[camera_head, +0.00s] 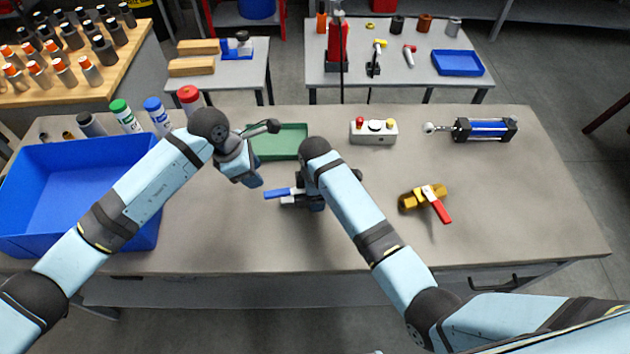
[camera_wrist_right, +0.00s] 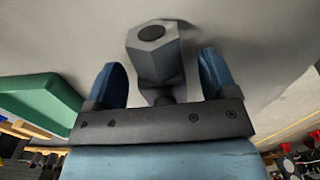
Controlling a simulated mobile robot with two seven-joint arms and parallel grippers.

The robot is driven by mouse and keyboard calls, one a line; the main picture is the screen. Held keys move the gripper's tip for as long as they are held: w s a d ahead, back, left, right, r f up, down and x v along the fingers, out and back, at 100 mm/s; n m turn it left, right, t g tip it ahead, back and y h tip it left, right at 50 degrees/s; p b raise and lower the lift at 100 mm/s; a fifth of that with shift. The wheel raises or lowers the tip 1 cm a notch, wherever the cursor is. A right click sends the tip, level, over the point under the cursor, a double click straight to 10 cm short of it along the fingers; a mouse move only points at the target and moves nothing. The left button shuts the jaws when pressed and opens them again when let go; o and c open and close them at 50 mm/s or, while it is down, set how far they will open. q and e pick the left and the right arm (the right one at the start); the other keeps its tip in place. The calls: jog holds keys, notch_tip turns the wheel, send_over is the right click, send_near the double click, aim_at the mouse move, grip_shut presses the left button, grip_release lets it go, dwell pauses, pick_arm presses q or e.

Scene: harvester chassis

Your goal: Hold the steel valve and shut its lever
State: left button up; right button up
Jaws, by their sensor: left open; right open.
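The steel valve (camera_head: 290,201) lies on the workbench, partly hidden under my right gripper. Its blue lever (camera_head: 277,193) points left, roughly along the body as far as I can see. My right gripper (camera_head: 314,202) is low over the valve's right part. In the right wrist view, the valve's steel hex end (camera_wrist_right: 155,55) stands between the open blue fingers, with no clear contact seen. My left gripper (camera_head: 254,182) points down, open, just up and left of the lever's free end, apart from it in the picture; its finger gap is hard to see.
A brass valve with a red lever (camera_head: 426,199) lies to the right. A green tray (camera_head: 290,142) and a button box (camera_head: 373,131) stand behind. A blue bin (camera_head: 75,197) is at left, a blue cylinder (camera_head: 484,129) at back right. The front bench centre is clear.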

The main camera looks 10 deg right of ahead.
jog(key=shift+f, duration=0.6)
jog(key=c, duration=1.4)
jog(key=shift+o, duration=0.2)
